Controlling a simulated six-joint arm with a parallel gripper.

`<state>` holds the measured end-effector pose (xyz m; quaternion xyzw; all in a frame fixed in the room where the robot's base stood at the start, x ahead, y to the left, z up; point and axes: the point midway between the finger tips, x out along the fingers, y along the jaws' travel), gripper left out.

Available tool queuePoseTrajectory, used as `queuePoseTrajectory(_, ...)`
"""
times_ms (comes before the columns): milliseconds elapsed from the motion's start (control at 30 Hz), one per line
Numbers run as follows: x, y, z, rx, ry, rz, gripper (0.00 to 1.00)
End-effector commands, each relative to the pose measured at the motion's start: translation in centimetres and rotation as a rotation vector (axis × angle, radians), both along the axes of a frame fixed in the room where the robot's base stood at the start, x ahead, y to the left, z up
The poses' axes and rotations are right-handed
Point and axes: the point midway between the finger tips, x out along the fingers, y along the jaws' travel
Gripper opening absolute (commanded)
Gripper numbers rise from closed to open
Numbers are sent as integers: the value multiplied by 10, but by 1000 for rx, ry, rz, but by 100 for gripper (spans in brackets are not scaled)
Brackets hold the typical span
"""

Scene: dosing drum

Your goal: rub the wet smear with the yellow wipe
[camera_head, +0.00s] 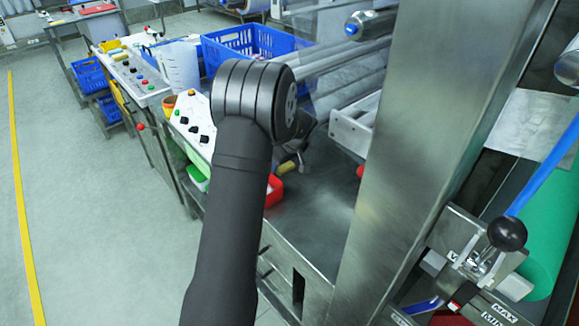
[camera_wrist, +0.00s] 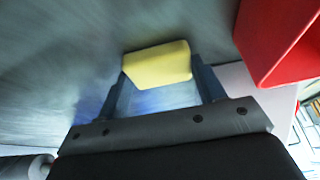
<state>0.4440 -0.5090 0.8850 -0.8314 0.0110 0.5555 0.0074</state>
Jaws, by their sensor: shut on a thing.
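The yellow wipe (camera_wrist: 157,63) is held between the two fingers of my gripper (camera_wrist: 160,76) in the wrist view. A small yellow piece of the wipe (camera_head: 287,167) also shows in the head view, just right of my dark arm. The wipe is over the grey steel worktop (camera_head: 312,232); I cannot tell whether it touches it. A bluish sheen (camera_wrist: 150,97) shows between the fingers, behind the wipe; I cannot tell whether this is the wet smear or a reflection. No smear is clearly visible in the head view.
A red open container (camera_head: 273,191) stands on the worktop close to my gripper, and its wall (camera_wrist: 280,40) is at the upper right in the wrist view. A steel column (camera_head: 425,130) rises to the right. A control panel (camera_head: 192,125) and blue crate (camera_head: 250,42) lie behind.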

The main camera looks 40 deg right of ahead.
Motion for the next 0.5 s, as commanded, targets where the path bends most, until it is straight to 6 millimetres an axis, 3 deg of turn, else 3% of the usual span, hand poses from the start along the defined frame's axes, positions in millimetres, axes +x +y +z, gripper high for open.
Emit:
queuePoseTrajectory(67, 4, 0, 3, -1, -1, 1, 41)
queuePoseTrajectory(167, 4, 0, 24, -5, -3, 0, 41)
queuePoseTrajectory(500, 3, 0, 51, -1, 0, 1, 41)
